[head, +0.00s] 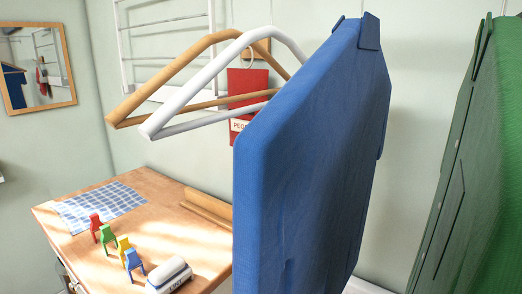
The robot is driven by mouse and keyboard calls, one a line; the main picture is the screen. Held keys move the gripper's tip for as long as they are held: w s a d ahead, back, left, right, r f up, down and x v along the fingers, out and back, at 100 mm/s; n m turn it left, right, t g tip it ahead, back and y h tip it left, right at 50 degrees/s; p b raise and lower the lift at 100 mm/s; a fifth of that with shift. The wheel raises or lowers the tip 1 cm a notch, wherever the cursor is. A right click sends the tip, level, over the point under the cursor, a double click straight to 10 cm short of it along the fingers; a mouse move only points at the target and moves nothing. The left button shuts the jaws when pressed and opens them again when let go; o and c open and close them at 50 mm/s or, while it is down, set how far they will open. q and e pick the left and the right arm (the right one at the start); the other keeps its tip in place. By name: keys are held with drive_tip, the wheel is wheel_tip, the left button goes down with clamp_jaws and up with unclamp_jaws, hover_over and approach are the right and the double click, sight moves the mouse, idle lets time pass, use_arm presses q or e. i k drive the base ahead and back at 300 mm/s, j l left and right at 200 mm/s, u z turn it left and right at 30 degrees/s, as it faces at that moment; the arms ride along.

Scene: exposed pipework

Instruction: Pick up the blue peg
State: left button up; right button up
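The blue peg (133,264) stands on the wooden table (200,247), at the near end of a short row of pegs. The yellow peg (123,247) is just behind it, then the green peg (108,237) and the red peg (95,227). The blue peg looks upright on spread legs and nothing covers it. Neither of my grippers is in view.
A white labelled item (168,276) lies close to the right of the blue peg. A checked cloth (104,207) covers the table's back left. A large blue garment-like shape (310,160) blocks the table's right side. Wooden (160,75) and white hangers (190,90) hang above.

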sight(133, 261)
drive_tip(key=k+j+z, duration=0.1)
drive_tip(key=z, duration=0.25)
drive_tip(key=k+z, duration=0.2)
drive_tip(key=z, duration=0.15)
drive_tip(key=u, duration=1.45)
